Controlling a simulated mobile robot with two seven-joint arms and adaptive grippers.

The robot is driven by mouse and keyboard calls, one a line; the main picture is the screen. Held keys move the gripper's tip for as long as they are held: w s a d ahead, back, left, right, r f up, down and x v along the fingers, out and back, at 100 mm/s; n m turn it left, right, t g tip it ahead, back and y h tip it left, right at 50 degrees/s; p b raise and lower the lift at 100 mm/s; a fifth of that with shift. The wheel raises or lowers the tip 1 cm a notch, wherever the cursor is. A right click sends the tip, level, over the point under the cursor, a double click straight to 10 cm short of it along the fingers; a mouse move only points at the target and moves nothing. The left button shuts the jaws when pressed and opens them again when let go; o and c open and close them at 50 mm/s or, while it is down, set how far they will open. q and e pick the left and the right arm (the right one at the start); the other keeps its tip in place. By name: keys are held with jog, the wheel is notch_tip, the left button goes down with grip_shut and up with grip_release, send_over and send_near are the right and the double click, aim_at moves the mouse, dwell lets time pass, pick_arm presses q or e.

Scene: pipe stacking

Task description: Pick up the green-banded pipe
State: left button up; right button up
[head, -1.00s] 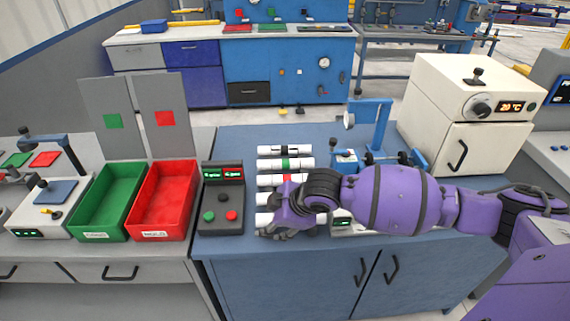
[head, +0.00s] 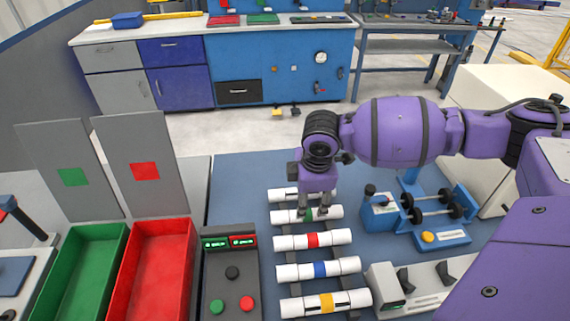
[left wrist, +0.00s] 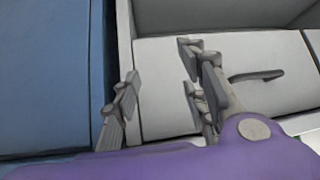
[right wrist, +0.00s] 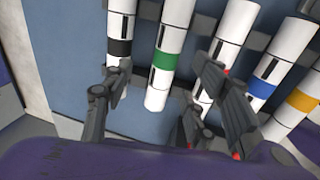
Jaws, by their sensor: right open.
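The green-banded pipe (head: 334,213) is white and lies on the blue bench top, second from the back in a row of pipes. My right gripper (head: 314,211) points down over it, with its fingertips around the green band. In the right wrist view the green-banded pipe (right wrist: 167,62) runs between the spread fingers of my right gripper (right wrist: 155,100), and I see no grip on it. My left gripper (left wrist: 160,85) shows only in the left wrist view, open and empty above a grey drawer front.
A black-banded pipe (head: 285,195) lies behind; red-banded (head: 338,236), blue-banded (head: 345,265) and yellow-banded (head: 352,298) pipes lie in front. A blue roller device (head: 440,238) stands to the right. A button box (head: 232,270), a red bin (head: 160,265) and a green bin (head: 82,270) are left.

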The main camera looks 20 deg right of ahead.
aim_at(307, 211)
jog(key=shift+s+f, duration=0.2)
jog(key=shift+f, duration=0.15)
notch_tip(307, 211, down, 3)
jog(key=shift+s+d+r, duration=0.1)
jog(key=shift+r, duration=0.1)
jog(key=f, duration=0.3)
jog(key=shift+w+f, duration=0.3)
jog(key=shift+w, duration=0.1)
jog(key=shift+f, duration=0.25)
jog(key=shift+w, duration=0.1)
jog(key=c, duration=1.2)
jog(key=shift+c, duration=0.5)
jog(key=shift+r, duration=0.35)
notch_tip(307, 211, up, 2)
jog(key=shift+r, duration=0.1)
pick_arm(q)
jog(key=shift+s+r+p, duration=0.25)
jog(key=shift+s+p, duration=0.45)
jog(key=shift+s, duration=0.2)
pick_arm(e)
jog(key=s+a+r, duration=0.4)
jog(key=s+r, duration=0.6)
jog(key=s, duration=0.3)
jog(key=shift+s+a, duration=0.15)
jog(key=shift+s, duration=0.05)
